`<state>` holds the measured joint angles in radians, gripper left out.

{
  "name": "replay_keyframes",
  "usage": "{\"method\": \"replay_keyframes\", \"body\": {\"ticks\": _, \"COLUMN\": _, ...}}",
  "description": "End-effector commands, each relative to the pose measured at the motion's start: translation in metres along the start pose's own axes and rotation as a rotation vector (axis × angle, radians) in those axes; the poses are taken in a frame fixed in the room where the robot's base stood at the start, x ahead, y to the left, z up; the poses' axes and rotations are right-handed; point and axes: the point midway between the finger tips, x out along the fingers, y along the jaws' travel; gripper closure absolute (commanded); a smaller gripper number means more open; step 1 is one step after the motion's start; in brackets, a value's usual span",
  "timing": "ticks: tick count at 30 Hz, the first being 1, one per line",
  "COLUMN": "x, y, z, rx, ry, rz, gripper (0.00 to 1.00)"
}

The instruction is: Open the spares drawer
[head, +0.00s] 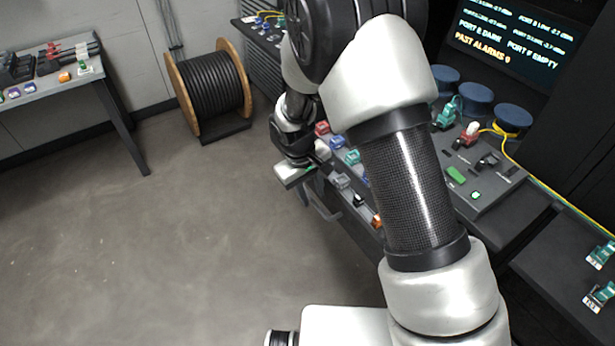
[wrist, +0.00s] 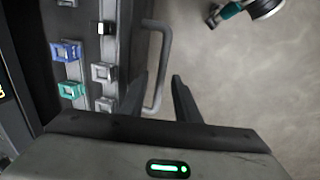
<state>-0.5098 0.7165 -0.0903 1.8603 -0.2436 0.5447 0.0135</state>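The grey bar handle (wrist: 167,55) sticks out from the dark front of the bench in the wrist view. It also shows below the bench edge in the head view (head: 323,209). My gripper (wrist: 160,90) is open, with one dark finger on each side of the handle's near end in the picture. I see no clear contact, and depth is hard to judge. In the head view my gripper (head: 306,192) hangs just left of the bench edge, beside the handle. The drawer front is mostly hidden, and I cannot tell whether it stands out.
Blue, green and grey connectors sit on the bench top, such as a blue one (wrist: 67,51). A cable reel (head: 212,85) stands by the wall. A side table (head: 40,88) is at the left. The floor left of the bench is clear.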

Motion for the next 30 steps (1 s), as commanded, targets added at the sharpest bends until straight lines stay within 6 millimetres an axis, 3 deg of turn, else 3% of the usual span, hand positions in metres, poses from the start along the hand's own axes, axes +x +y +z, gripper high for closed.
{"method": "replay_keyframes", "body": {"ticks": 18, "x": -0.136, "y": 0.000, "z": -0.001, "rx": 0.000, "ry": 0.006, "rz": 0.000, "gripper": 0.71}}
{"method": "replay_keyframes", "body": {"ticks": 24, "x": -0.162, "y": 0.000, "z": -0.001, "rx": -0.001, "ry": 0.005, "rz": 0.000, "gripper": 0.71}}
{"method": "replay_keyframes", "body": {"ticks": 30, "x": -0.169, "y": 0.000, "z": 0.000, "rx": -0.001, "ry": 0.002, "rz": 0.000, "gripper": 0.71}}
